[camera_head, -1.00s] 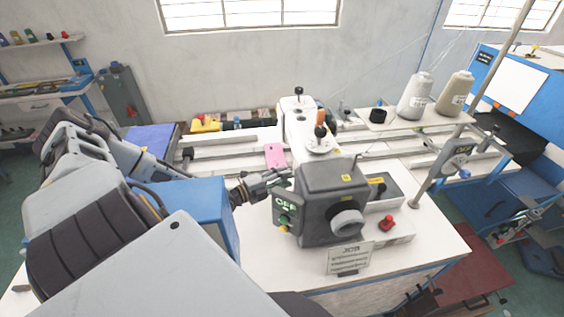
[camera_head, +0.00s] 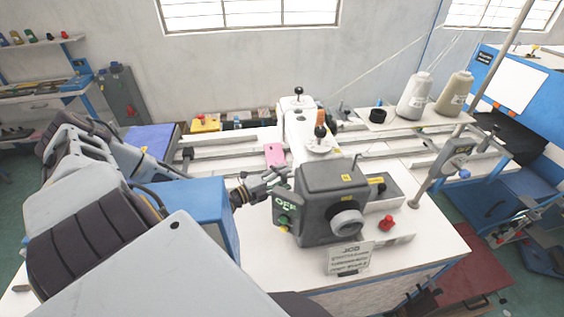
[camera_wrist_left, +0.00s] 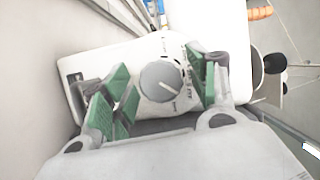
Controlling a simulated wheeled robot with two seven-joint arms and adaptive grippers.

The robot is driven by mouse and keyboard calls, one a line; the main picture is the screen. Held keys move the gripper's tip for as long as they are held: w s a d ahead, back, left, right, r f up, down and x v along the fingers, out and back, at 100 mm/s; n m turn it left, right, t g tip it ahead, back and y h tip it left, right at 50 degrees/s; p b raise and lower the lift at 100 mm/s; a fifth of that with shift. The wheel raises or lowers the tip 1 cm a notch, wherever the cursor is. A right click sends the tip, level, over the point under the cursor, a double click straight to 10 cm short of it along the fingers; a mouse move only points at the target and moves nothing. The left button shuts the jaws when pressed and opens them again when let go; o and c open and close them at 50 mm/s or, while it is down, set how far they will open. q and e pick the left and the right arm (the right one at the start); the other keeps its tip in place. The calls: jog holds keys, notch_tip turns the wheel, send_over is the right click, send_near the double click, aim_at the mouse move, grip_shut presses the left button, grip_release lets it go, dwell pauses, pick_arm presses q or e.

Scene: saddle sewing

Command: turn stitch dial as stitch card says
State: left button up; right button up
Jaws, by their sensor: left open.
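The grey round stitch dial (camera_wrist_left: 160,81) sits on a white machine face in the left wrist view, with a pale pointer line and small printed marks around it. My left gripper (camera_wrist_left: 162,88) is open, its green-padded fingers on either side of the dial. In the head view my left gripper (camera_head: 268,184) is behind and left of the dark grey machine head, and the dial is hidden there. A white card headed JOB (camera_head: 349,258) stands at the table's front; its smaller lines are too small to read. My right gripper is not in view.
The dark grey machine head (camera_head: 325,185) with an OFF panel (camera_head: 285,204) stands close to the gripper. A red button (camera_head: 387,223) is on its right. A pink piece (camera_head: 274,154) lies behind the gripper. Thread cones (camera_head: 415,97) stand at the back right.

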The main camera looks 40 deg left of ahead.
pick_arm(q)
jog(key=shift+s, duration=0.1)
jog(key=v, duration=1.1)
jog(key=shift+s+a, duration=0.15)
jog(key=shift+s, duration=0.2)
dwell(0.6)
